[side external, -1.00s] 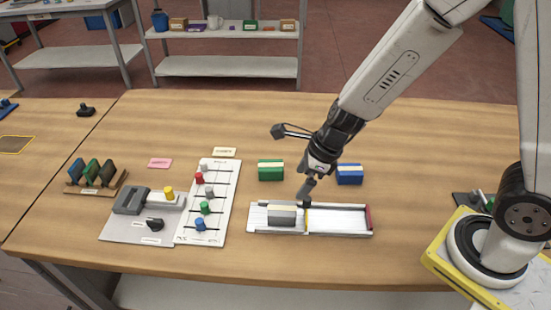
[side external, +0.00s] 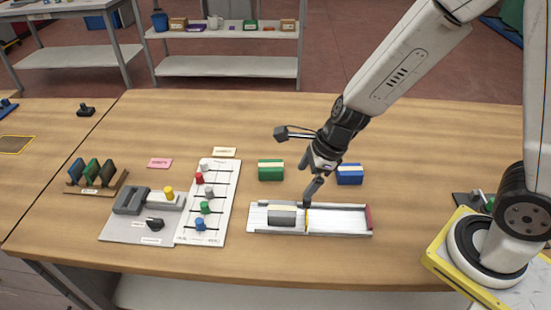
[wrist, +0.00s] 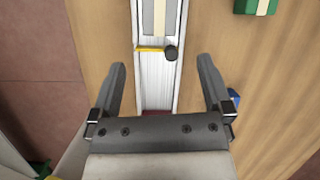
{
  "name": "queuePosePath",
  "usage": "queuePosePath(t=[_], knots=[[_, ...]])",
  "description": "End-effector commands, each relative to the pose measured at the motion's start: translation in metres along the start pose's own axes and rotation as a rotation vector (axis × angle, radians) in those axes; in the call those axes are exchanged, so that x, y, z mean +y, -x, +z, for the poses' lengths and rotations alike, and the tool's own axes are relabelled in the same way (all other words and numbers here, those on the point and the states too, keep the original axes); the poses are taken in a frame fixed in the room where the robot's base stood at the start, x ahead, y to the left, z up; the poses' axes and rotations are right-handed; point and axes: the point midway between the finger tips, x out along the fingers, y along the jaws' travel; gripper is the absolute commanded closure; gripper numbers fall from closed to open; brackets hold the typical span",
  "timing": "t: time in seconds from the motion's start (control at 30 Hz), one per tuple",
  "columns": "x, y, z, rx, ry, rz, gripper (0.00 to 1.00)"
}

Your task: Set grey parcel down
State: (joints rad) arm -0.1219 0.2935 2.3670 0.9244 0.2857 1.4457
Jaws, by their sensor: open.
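A grey block (side external: 282,217), the only thing here that looks like the grey parcel, lies in the left half of a long white tray (side external: 342,222). Part of the block also shows at the top of the wrist view (wrist: 159,16). My gripper (side external: 308,197) is above the tray, near its far edge and to the right of the block. In the wrist view my fingers (wrist: 162,72) are wide apart with nothing held between them. A dark round knob (wrist: 171,53) and a yellow line (wrist: 150,49) on the tray lie ahead of the fingers.
A green box (side external: 271,171) and a blue box (side external: 349,175) stand behind the tray. A white slider board (side external: 224,192) and a grey panel (side external: 126,228) lie to the left.

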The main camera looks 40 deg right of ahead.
Motion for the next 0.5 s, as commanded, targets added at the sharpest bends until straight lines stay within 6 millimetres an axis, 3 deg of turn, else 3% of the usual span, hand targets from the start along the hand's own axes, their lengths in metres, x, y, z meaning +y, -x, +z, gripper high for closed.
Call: queuePosePath(t=[0.17,0.5], knots=[[0.001,0.011,-0.011,0.028,0.314,-0.001,0.0],[0.003,0.038,-0.043,0.121,1.136,0.03,0.0]])
